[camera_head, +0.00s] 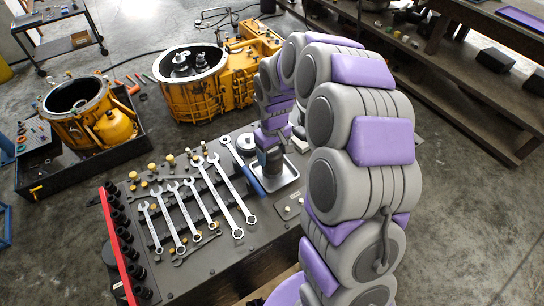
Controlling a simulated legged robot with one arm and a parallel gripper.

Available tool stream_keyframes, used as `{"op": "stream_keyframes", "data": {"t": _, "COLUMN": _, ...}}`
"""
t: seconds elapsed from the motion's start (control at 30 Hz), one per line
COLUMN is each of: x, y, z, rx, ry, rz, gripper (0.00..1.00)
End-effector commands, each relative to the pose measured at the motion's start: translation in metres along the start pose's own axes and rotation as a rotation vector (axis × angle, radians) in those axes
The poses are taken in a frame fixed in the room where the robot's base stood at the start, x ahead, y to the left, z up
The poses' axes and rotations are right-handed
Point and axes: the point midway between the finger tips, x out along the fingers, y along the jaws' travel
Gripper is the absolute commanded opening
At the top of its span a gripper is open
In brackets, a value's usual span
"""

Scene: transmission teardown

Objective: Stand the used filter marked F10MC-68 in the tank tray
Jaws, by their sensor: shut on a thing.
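My gripper (271,160) hangs at the end of my grey and purple arm, pointing down over the back right part of the dark workbench (215,262). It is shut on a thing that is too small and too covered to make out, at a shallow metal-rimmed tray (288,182). A short round grey part (246,143) stands just left of the gripper. No marking F10MC-68 is readable. A black floor tray (45,178) at the left holds a yellow tank (116,128) and an open yellow housing (75,105); I cannot tell whether it is the tank tray.
Several wrenches (205,195) lie on the bench, with a red-edged socket rack (118,250) at its left. A large yellow transmission (195,85) stands behind. Shelving (470,85) is at the upper right. The floor (480,220) at the right is clear.

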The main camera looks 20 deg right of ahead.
Motion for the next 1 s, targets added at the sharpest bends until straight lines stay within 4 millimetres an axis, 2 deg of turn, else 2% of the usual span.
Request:
{"op": "stream_keyframes", "data": {"t": 0.03, "x": 0.0101, "y": 0.0014, "z": 0.0007, "rx": 0.002, "ry": 0.000, "rz": -0.002, "gripper": 0.06}}
{"op": "stream_keyframes", "data": {"t": 0.1, "x": 0.0157, "y": 0.0022, "z": 0.0006, "rx": 0.002, "ry": 0.002, "rz": -0.002, "gripper": 0.06}}
{"op": "stream_keyframes", "data": {"t": 0.47, "x": 0.0176, "y": -0.0018, "z": -0.0013, "rx": 0.001, "ry": 0.001, "rz": 0.004, "gripper": 0.06}}
{"op": "stream_keyframes", "data": {"t": 0.5, "x": 0.0175, "y": -0.0020, "z": -0.0014, "rx": 0.001, "ry": 0.001, "rz": 0.004, "gripper": 0.77}}
{"op": "stream_keyframes", "data": {"t": 0.73, "x": 0.0178, "y": -0.0006, "z": -0.0008, "rx": 0.001, "ry": 0.001, "rz": 0.002, "gripper": 0.99}}
{"op": "stream_keyframes", "data": {"t": 1.0, "x": 0.0172, "y": 0.0003, "z": -0.0003, "rx": 0.001, "ry": 0.001, "rz": 0.000, "gripper": 0.99}}
